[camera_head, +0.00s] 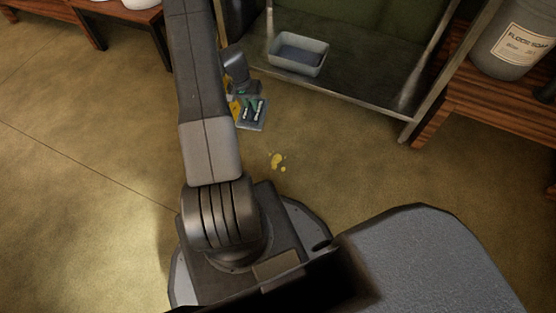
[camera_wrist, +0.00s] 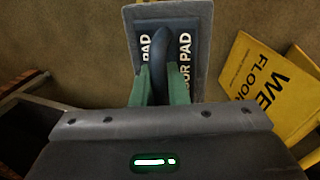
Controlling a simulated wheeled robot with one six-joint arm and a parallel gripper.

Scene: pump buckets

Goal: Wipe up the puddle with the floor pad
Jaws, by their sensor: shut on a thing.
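The floor pad (camera_head: 251,116) is a grey-edged plate with a dark, lettered top and a curved dark handle. It also shows at the top of the wrist view (camera_wrist: 199,62). My gripper (camera_head: 252,104) is shut on its handle, and the green fingers (camera_wrist: 160,76) sit either side of the handle in the wrist view. I cannot tell whether the pad touches the floor. The puddle (camera_head: 278,160) is a small yellow patch with a few drops, nearer my base and slightly right of the pad. It does not show in the wrist view.
A yellow wet-floor sign (camera_wrist: 268,80) is right of the pad in the wrist view; it is partly hidden beside my arm in the head view (camera_head: 235,109). A metal rack (camera_head: 352,98) holds a grey tray (camera_head: 298,68). A floor soap bucket (camera_head: 505,45) stands on a wooden bench (camera_head: 480,101).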

